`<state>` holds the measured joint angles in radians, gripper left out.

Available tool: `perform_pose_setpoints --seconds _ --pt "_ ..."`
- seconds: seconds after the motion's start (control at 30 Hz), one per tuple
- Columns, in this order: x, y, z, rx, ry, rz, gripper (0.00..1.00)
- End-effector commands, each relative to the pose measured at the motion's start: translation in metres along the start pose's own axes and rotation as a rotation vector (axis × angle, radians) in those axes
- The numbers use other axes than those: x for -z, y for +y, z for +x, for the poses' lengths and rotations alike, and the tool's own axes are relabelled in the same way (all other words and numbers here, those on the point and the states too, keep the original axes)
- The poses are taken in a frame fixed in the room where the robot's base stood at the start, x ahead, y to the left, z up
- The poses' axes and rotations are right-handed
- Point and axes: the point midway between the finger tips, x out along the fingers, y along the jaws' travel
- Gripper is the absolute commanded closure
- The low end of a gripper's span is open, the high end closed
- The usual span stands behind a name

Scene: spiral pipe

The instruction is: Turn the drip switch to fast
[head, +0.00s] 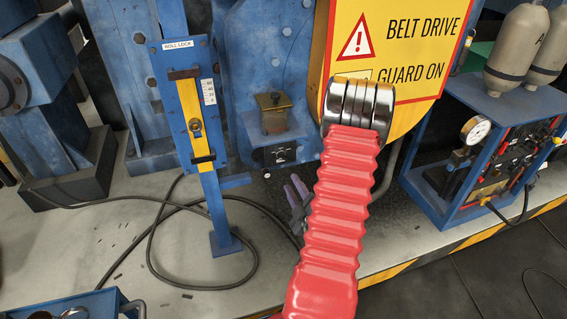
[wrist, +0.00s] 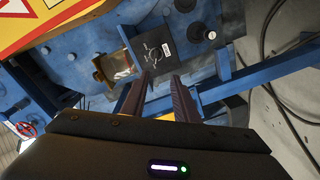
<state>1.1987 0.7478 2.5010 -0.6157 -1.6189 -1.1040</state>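A small black plate with white markings (head: 280,153) sits on the blue machine below a brass oil cup (head: 273,113); it appears to be the drip switch. In the wrist view the plate (wrist: 163,40) shows dial-like markings, but its text and setting are too small to read. The brass cup (wrist: 115,67) is left of it. My gripper (wrist: 163,77) is open and empty, its two dark fingers apart and pointing toward the plate, with the tips just below it in the picture. In the head view my gripper (head: 297,188) is partly hidden behind my red arm sleeve.
A round black knob-like part (wrist: 209,33) is right of the plate. A roll lock post (head: 195,110) stands left, and a yellow belt guard (head: 400,50) right. Black cables (head: 150,240) lie on the floor. A blue-framed gauge unit (head: 425,190) is at right.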

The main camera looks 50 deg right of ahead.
Motion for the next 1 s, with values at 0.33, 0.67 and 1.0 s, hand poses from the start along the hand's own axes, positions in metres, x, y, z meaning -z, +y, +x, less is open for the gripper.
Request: perform_pose_setpoints --seconds 0.33,0.67,1.0 --pt "-0.010 0.003 -0.011 -0.046 0.002 -0.006 0.73" --pt "-0.010 0.003 -0.004 -0.045 0.003 -0.006 0.73" --pt "-0.009 0.005 0.040 -0.045 0.004 -0.007 0.73"
